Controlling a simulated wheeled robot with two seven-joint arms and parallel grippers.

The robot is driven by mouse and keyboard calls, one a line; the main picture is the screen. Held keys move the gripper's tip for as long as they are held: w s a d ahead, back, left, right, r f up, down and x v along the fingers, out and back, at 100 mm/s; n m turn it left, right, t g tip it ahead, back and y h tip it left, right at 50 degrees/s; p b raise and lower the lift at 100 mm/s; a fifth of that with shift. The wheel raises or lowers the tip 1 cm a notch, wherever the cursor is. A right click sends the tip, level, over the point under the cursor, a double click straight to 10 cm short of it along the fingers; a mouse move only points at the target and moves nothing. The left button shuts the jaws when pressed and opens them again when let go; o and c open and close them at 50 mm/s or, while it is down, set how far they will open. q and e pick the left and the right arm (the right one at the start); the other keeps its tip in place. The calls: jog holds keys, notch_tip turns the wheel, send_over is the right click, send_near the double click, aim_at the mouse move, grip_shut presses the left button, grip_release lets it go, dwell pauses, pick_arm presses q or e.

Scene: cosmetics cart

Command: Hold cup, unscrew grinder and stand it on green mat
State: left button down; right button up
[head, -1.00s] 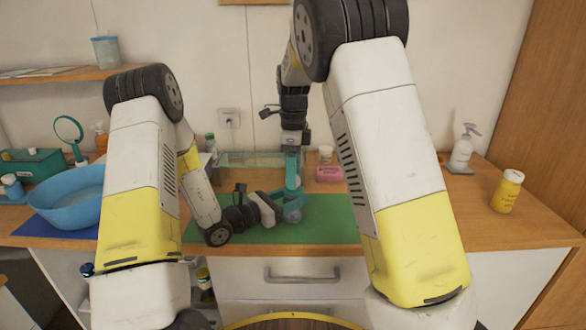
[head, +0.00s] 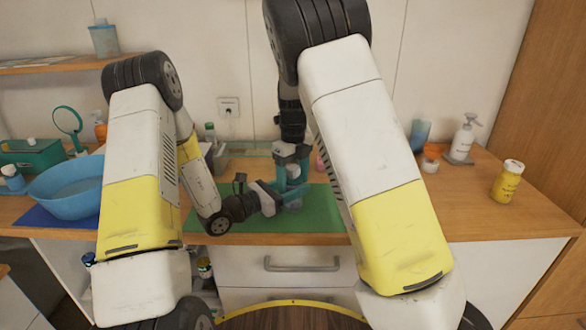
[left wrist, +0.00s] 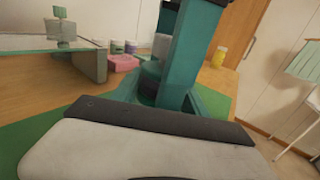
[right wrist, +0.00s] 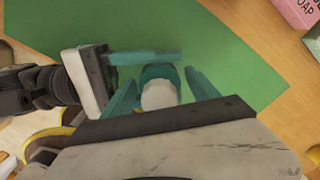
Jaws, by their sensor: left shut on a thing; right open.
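My left gripper (head: 282,195) is shut on a teal cup (head: 293,203) low over the green mat (head: 240,224). My right gripper (head: 292,167) comes down from above, fingers open. In the right wrist view the white-topped grinder (right wrist: 159,95) stands inside the teal rim of the cup (right wrist: 157,71). The right gripper's open fingers (right wrist: 163,92) are on either side of it; I cannot tell whether they touch it. The left gripper comes in from the left there. In the left wrist view a large teal finger hides most of the cup and grinder.
A blue bowl (head: 72,190) on a blue mat stands at the left. A white pump bottle (head: 464,138) and a yellow jar (head: 507,181) stand at the right. A pink soap box (left wrist: 122,63) lies behind the green mat. The counter's right front is clear.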

aim_at(293, 167)
jog(key=shift+f, duration=0.45)
jog(key=shift+c, duration=0.4)
jog(key=c, duration=1.1)
jog(key=o, duration=1.3)
jog(key=shift+r, duration=0.1)
jog(key=shift+r, duration=3.65)
jog(key=shift+c, duration=0.6)
notch_tip(293, 167, down, 8)
jog(key=shift+r, duration=0.25)
